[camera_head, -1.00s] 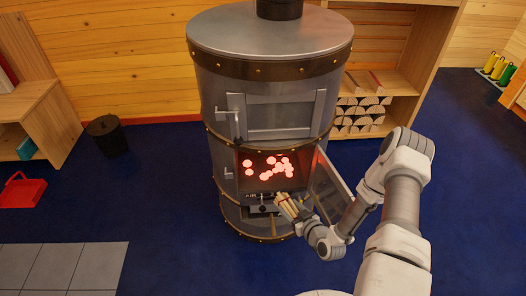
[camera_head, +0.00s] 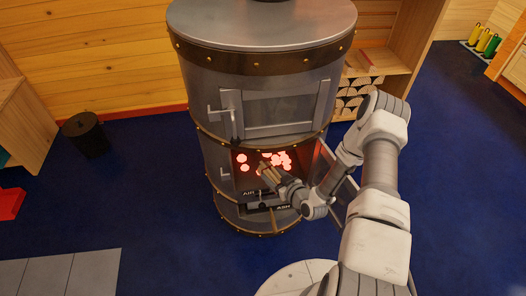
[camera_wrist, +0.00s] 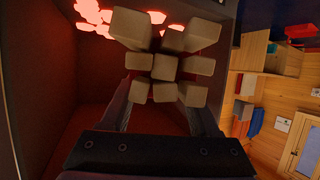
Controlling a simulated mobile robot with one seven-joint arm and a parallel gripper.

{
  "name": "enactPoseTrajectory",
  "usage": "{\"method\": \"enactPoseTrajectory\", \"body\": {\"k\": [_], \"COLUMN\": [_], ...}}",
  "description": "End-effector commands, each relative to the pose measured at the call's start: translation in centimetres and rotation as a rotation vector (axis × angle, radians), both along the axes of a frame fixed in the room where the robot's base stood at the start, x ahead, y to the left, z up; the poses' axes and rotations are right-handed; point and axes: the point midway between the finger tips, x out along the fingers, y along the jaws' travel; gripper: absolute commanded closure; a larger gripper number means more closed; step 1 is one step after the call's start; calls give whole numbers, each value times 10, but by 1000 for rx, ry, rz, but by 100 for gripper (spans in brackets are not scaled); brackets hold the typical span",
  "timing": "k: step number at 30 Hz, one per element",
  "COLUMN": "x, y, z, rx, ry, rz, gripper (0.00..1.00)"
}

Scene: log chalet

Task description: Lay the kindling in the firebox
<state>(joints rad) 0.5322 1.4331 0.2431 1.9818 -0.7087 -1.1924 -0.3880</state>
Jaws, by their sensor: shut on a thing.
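The round grey metal stove (camera_head: 260,85) stands in front of me with brass-studded bands. Its firebox (camera_head: 238,178) is open at the front, with glowing red embers (camera_head: 281,159) inside. The firebox door (camera_head: 346,190) is swung out to the right, partly hidden by my arm. My gripper (camera_head: 281,183) is shut on a bundle of pale kindling (camera_head: 268,172) at the firebox mouth. In the wrist view the kindling (camera_wrist: 165,68) shows as several square stick ends between the fingers, with dark firebox walls around and embers (camera_wrist: 95,12) beyond. The kindling's far ends are hidden.
A closed upper door (camera_head: 284,107) with a handle sits above the firebox. AIR and ASH labels show below it. A wooden shelf with split logs (camera_head: 350,100) stands behind right.

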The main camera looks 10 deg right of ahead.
Motion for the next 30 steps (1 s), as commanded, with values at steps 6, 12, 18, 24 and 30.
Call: {"method": "enactPoseTrajectory", "body": {"k": [6, 12, 18, 24, 30], "x": [63, 116, 161, 164, 164], "y": [0, 0, 1, 0, 0], "z": [-2, -2, -2, -20, -37], "rx": [-2, -1, -1, 1, 1], "ry": [-7, -7, -6, -1, 0], "rz": [1, 1, 1, 0, 1], "gripper": [97, 97, 97, 97, 97]}}
